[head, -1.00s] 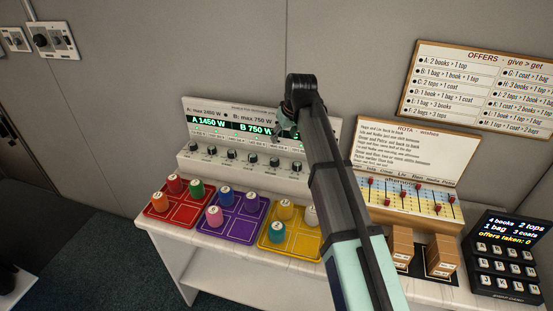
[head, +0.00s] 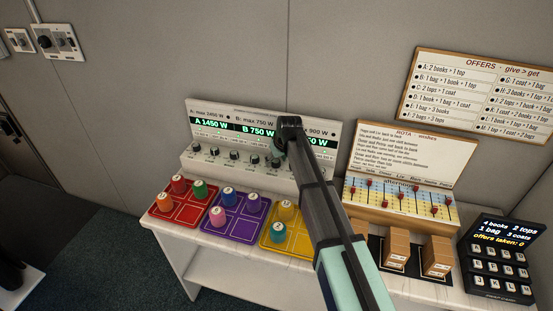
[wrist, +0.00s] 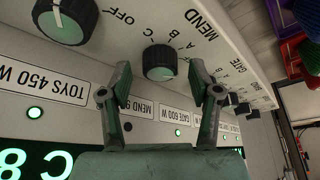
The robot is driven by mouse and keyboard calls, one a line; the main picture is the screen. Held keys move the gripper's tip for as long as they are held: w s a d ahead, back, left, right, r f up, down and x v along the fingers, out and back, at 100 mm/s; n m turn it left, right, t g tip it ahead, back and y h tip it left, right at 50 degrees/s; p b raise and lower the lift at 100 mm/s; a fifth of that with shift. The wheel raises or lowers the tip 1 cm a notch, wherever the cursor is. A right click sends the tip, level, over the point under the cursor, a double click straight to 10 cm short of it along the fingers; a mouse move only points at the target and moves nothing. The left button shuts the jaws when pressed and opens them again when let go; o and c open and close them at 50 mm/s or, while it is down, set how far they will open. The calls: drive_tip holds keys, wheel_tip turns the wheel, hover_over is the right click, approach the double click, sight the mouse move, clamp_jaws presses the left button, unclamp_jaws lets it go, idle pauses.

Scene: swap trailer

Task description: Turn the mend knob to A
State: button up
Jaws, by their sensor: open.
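The mend knob (wrist: 160,62) is a round black knob with a grey-green face on the sloped white panel (wrist: 225,60), with MEND and letters printed beside it in the wrist view. I cannot make out clearly which letter its mark faces. My gripper (wrist: 161,72) is open, with one finger on each side of the knob and a gap to both. In the head view my arm's end (head: 286,135) is at the panel's row of knobs and hides some of them; the fingers are mostly hidden there.
The toys knob (wrist: 66,20) is close by on the left in the wrist view. More small knobs (wrist: 240,107) continue to the right. In the head view, red (head: 178,212), purple (head: 236,229) and yellow (head: 287,240) trays with coloured pegs stand before the panel.

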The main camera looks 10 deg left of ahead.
drive_tip(key=shift+f, duration=0.25)
drive_tip(key=c, duration=1.1)
drive_tip(key=shift+c, duration=0.2)
drive_tip(key=n+g+y+b, duration=0.1)
drive_tip(key=n+b, duration=0.1)
drive_tip(key=n, duration=0.1)
drive_tip(key=shift+w+f, duration=0.1)
drive_tip(key=shift+w, duration=0.05)
drive_tip(key=shift+d+n+g+b, duration=0.1)
drive_tip(key=shift+n+g+b, duration=0.45)
drive_tip(key=shift+n, duration=0.65)
drive_tip(key=shift+n+g+b, duration=0.25)
drive_tip(key=shift+n+b, duration=0.45)
drive_tip(key=shift+n, duration=0.5)
drive_tip(key=shift+y, duration=0.3)
